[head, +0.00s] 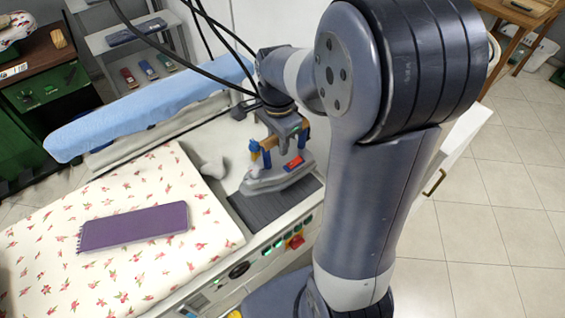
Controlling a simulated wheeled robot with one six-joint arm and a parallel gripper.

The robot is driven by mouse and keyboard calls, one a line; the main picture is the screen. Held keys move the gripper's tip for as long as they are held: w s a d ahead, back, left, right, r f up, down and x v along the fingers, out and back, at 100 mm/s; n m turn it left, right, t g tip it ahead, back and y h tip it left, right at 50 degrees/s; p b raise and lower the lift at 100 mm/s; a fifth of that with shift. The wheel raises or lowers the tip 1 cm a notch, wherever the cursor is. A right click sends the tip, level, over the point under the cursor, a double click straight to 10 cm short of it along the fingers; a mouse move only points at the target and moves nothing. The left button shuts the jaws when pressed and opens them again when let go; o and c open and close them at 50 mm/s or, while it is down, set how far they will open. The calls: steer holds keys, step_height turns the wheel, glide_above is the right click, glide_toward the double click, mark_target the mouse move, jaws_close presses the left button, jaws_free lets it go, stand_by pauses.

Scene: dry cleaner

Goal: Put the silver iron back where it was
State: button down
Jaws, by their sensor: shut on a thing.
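The silver iron (268,182) is in the head view, at the right end of the worktop, with a red and blue part on its side. My gripper (279,148) comes down from above and is shut on the iron's handle, which the fingers partly hide. The iron is level, over the dark ribbed rest pad (255,210), with its tip to the left. I cannot tell whether its sole touches the pad or hangs just above it.
A blue padded sleeve board (150,107) runs behind. A white crumpled thing (213,166) sits near the iron's tip. Buttons and a red switch (295,242) line the front edge.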

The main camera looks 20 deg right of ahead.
mark_target(279, 160)
steer(key=shift+w+f+p, duration=0.1)
steer(key=shift+f+p, duration=0.25)
steer(key=shift+f, duration=3.95)
steer(key=shift+f, duration=0.15)
steer(key=c, duration=1.2)
jaws_free()
steer(key=shift+f, duration=0.1)
steer(key=shift+o, duration=0.2)
step_height(279, 160, up, 12)
steer(key=shift+r+b, duration=0.15)
steer(key=shift+b, duration=0.15)
